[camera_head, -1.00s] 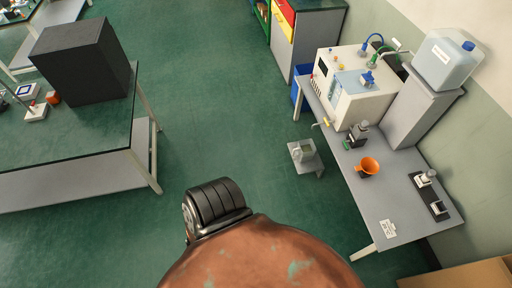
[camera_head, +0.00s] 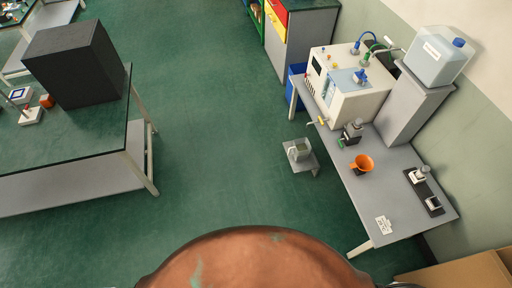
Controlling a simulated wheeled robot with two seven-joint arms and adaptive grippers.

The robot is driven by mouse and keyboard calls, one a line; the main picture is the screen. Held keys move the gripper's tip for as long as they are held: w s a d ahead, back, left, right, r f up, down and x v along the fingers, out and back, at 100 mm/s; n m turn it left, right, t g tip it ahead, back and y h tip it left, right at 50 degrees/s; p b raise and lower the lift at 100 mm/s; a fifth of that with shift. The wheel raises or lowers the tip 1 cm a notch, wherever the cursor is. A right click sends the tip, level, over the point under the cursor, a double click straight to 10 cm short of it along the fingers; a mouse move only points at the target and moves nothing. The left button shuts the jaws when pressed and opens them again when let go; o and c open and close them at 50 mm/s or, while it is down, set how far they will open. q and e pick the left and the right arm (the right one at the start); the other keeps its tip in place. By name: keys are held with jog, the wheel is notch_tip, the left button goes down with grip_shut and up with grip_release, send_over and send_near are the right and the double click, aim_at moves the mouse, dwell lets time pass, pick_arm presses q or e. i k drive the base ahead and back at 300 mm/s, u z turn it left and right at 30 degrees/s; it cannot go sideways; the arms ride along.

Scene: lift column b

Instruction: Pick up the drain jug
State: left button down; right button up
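A small clear jug (camera_head: 299,149), which looks like the drain jug, stands on a low grey stand (camera_head: 312,163) on the floor. It is left of the right-hand bench, below a yellow-handled tap (camera_head: 322,120) on the white machine (camera_head: 346,86). The jug is small in view and its contents cannot be made out. Neither of my grippers is in view. Only a rusty brown rounded part of my own body fills the bottom middle, well away from the jug.
The grey bench (camera_head: 385,190) at the right holds an orange funnel (camera_head: 362,163). A large clear container (camera_head: 437,60) sits on a grey pedestal. A dark bench (camera_head: 60,145) with a black box (camera_head: 76,62) stands left. Green floor (camera_head: 210,130) between is clear. A cardboard box (camera_head: 460,275) is bottom right.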

aim_at(302, 148)
jog(key=u, duration=0.3)
jog(key=i, duration=1)
